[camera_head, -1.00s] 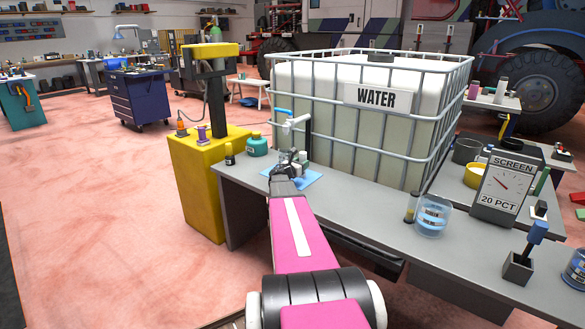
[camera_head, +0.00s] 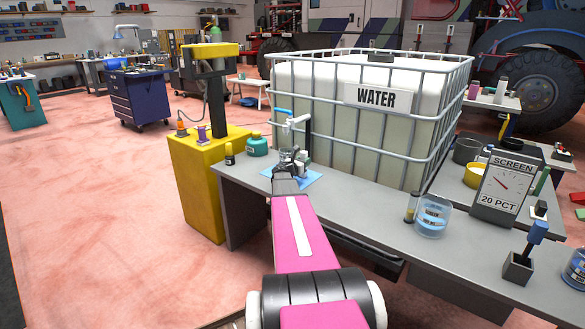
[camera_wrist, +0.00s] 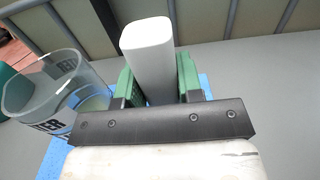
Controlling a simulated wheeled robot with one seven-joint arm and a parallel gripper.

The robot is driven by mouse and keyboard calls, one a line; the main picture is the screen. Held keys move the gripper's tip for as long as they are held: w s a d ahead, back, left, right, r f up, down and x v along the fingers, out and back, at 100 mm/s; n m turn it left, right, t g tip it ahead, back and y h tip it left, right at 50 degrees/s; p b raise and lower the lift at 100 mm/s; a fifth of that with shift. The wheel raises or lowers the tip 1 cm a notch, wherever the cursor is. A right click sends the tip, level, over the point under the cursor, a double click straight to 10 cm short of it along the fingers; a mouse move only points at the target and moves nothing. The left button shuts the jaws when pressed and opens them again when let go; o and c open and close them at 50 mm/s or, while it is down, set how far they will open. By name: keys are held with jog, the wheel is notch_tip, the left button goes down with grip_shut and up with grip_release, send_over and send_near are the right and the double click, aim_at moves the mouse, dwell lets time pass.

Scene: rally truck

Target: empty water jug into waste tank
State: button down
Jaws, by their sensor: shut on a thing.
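The clear water jug (camera_wrist: 65,90), with dark lettering ending in "TER", is at the left of the wrist view. In the head view it (camera_head: 287,155) is small and partly covered by my gripper (camera_head: 290,168), over a blue mat (camera_head: 310,181) on the grey bench. My gripper (camera_wrist: 158,88) has its green fingers shut on a pale upright bar (camera_wrist: 150,55) beside the jug, which looks like its handle. The join is hidden. I cannot tell whether the jug touches the mat. No tank marked as waste shows.
A caged tank marked WATER (camera_head: 345,125) stands behind the bench, with a blue-handled tap (camera_head: 290,121) close above my gripper. A teal jar (camera_head: 257,146) stands left, a clear beaker with blue contents (camera_head: 433,216) right. A yellow cabinet (camera_head: 196,185) adjoins the bench's left end.

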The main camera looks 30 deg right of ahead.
aim_at(304, 152)
jog(key=shift+r, duration=2.8)
jog(key=s+a+n+t+y, duration=0.1)
jog(key=s+a, duration=0.1)
jog(key=a, duration=1.1)
jog(key=s+a+n+t, duration=0.1)
jog(key=s+a, duration=0.1)
jog(key=a, duration=1.1)
jog(key=s+a, duration=0.4)
jog(key=a, duration=0.3)
jog(key=s+a+t+y, duration=0.1)
jog(key=s+a, duration=0.3)
jog(key=a, duration=0.4)
jog(key=s+a+r+n+t, duration=0.1)
jog(key=s+a, duration=0.3)
jog(key=a, duration=0.3)
jog(key=shift+a, duration=0.2)
jog(key=shift+a+t+y, duration=0.1)
jog(key=shift+t+y, duration=0.2)
